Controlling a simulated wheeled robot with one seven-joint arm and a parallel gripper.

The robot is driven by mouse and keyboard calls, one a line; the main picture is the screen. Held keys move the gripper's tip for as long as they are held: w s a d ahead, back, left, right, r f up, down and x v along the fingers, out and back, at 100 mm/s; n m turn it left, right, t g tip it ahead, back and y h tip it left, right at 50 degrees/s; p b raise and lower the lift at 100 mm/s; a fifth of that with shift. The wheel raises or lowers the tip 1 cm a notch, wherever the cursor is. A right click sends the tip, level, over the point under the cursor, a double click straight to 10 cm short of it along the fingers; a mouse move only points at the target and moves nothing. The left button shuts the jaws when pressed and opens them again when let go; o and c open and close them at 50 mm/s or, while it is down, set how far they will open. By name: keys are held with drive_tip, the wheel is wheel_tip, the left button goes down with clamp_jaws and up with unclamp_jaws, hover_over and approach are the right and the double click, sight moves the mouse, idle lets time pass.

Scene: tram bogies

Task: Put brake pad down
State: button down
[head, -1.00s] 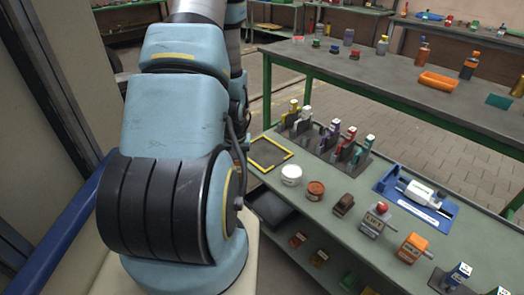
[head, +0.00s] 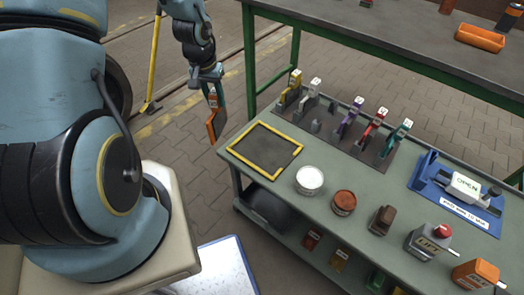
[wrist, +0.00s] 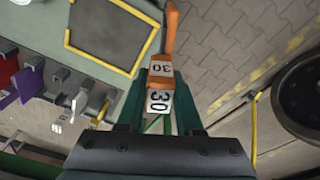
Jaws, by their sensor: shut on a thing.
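My gripper (head: 211,76) hangs beyond the left end of the workbench, over the paved floor. It is shut on the orange brake pad (head: 213,122), which points down, clear of the bench. In the wrist view the brake pad (wrist: 161,68) sits between the teal fingers (wrist: 160,100) and shows white labels reading 30. A dark square with a yellow border (head: 262,151) lies empty on the bench's left end, to the right of the pad. Part of the bordered square (wrist: 110,30) also shows at the wrist view's upper left.
A rack (head: 338,132) with several coloured, labelled pieces stands behind the square. A white tub (head: 309,180), a brown-red tub (head: 343,203) and a blue fixture (head: 456,196) stand along the bench (head: 352,170). A taller green-framed table (head: 400,62) is behind.

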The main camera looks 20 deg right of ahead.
drive_tip(key=s+d+r+m+b, duration=0.1)
drive_tip(key=s+d+m, duration=0.15)
drive_tip(key=d, duration=0.45)
drive_tip(key=s+d+m+b, duration=0.1)
drive_tip(key=s+d+m, duration=0.15)
drive_tip(key=d, duration=0.35)
wheel_tip(320, 180, down, 9)
drive_tip(key=s, duration=0.1)
drive_tip(key=shift+d+f, duration=0.2)
drive_tip(key=shift+d, duration=0.05)
drive_tip(key=shift+s, duration=0.1)
drive_tip(key=shift+f, duration=0.2)
drive_tip(key=c, duration=0.6)
unclamp_jaws()
drive_tip(key=shift+o, duration=0.2)
drive_tip(key=shift+r, duration=0.1)
